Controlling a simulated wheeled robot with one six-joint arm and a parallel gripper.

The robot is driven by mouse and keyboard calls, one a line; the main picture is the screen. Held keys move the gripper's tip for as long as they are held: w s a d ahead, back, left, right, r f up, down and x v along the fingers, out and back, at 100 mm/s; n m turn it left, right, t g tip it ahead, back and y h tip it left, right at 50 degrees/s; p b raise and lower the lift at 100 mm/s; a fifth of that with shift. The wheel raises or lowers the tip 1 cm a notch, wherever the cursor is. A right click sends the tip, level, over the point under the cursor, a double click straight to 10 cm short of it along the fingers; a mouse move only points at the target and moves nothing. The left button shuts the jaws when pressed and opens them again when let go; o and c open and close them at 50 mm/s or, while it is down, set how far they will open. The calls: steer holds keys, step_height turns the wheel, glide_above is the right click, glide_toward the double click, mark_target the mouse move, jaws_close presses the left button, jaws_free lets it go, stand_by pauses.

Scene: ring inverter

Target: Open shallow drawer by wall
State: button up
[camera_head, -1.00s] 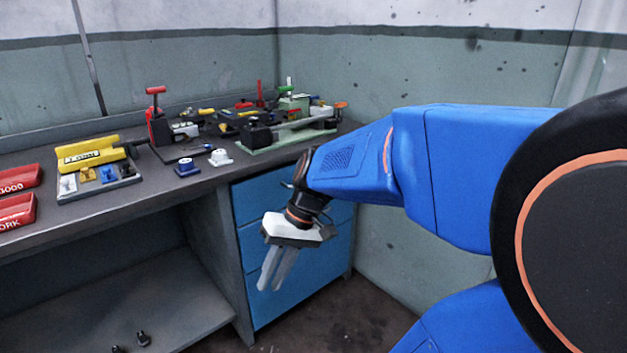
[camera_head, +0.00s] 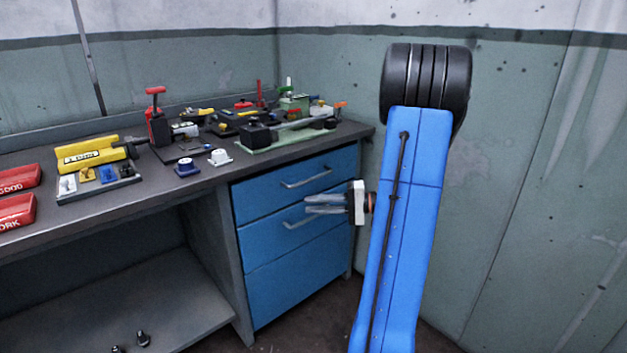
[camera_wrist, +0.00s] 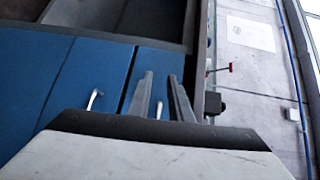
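The blue drawer unit stands under the right end of the bench, near the wall. Its shallow top drawer (camera_head: 290,185) is shut and has a silver handle (camera_head: 306,178). The middle drawer (camera_head: 262,235) is also shut, with its own handle (camera_head: 300,221). My gripper (camera_head: 308,204) points left in front of the drawer fronts, its fingers open and empty. In the wrist view, the top drawer's handle (camera_wrist: 158,106) shows between my open fingers (camera_wrist: 160,76). The middle handle (camera_wrist: 94,99) lies left of them. I cannot tell the gap from fingers to handle.
The bench top (camera_head: 150,188) carries red bins (camera_head: 18,210), a yellow block (camera_head: 88,156) and several tools. The deep bottom drawer (camera_head: 300,275) is shut. The wall (camera_head: 520,180) is close on the right. Bare floor lies in front of the drawers.

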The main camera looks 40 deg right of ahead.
mark_target(314, 178)
steer(key=s+d+f+m+t+h, duration=0.1)
steer(key=d+m+t+h, duration=0.15)
steer(key=d, duration=0.55)
steer(key=s+d+f+m+t+h, duration=0.15)
steer(key=d+t, duration=0.25)
steer(key=d, duration=0.5)
steer(key=x, duration=1.7)
steer(key=shift+a+f, duration=0.15)
steer(key=shift+a, duration=0.1)
jaws_close()
